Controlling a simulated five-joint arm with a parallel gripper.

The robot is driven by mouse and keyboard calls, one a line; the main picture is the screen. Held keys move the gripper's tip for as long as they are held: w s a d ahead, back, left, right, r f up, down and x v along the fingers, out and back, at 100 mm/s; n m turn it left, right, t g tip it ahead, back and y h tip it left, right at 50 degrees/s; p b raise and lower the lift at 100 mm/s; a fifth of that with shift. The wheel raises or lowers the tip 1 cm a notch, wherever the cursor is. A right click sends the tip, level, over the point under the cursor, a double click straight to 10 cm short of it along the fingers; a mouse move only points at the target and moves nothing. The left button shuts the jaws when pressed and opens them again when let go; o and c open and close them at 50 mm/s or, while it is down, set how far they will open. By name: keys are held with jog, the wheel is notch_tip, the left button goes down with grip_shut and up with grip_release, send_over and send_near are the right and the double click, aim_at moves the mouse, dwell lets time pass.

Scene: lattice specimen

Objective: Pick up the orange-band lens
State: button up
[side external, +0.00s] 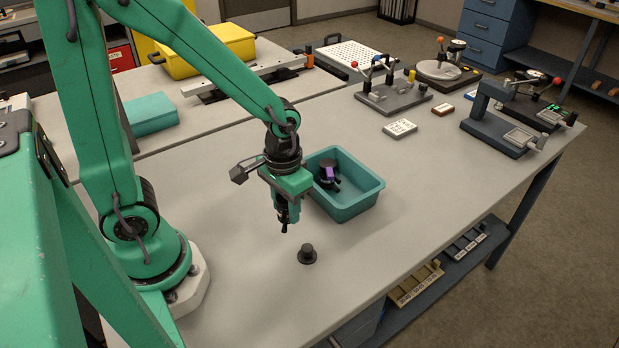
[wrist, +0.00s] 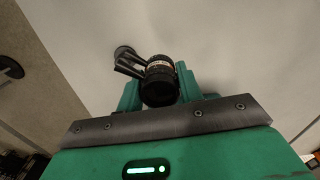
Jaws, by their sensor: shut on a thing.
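My gripper (side external: 284,216) points down above the table, left of the teal bin. It is shut on a dark lens (wrist: 159,82), which sits between the two green fingers in the wrist view. A narrow pale band with a faint orange tint runs round this lens. In the side view the held lens is mostly hidden by the jaws, and its band colour cannot be read there. The held lens is clear of the table.
A small black stepped piece (side external: 307,254) stands on the table below and right of my gripper. The teal bin (side external: 357,205) holds a dark item with a purple band (side external: 328,173). Fixtures (side external: 391,96) stand at the back right. The front table is mostly clear.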

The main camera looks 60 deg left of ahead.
jog(key=s+d+r, duration=0.4)
jog(key=d, duration=0.2)
jog(key=shift+d+r, duration=0.2)
jog(key=shift+r, duration=0.05)
jog(key=shift+w, duration=0.15)
dwell(0.5)
jog(key=m, duration=1)
send_over(348, 191)
jog(key=s+d, duration=0.3)
jog(key=shift+f, duration=0.15)
jog(key=shift+f, duration=5)
jog(key=shift+f, duration=0.15)
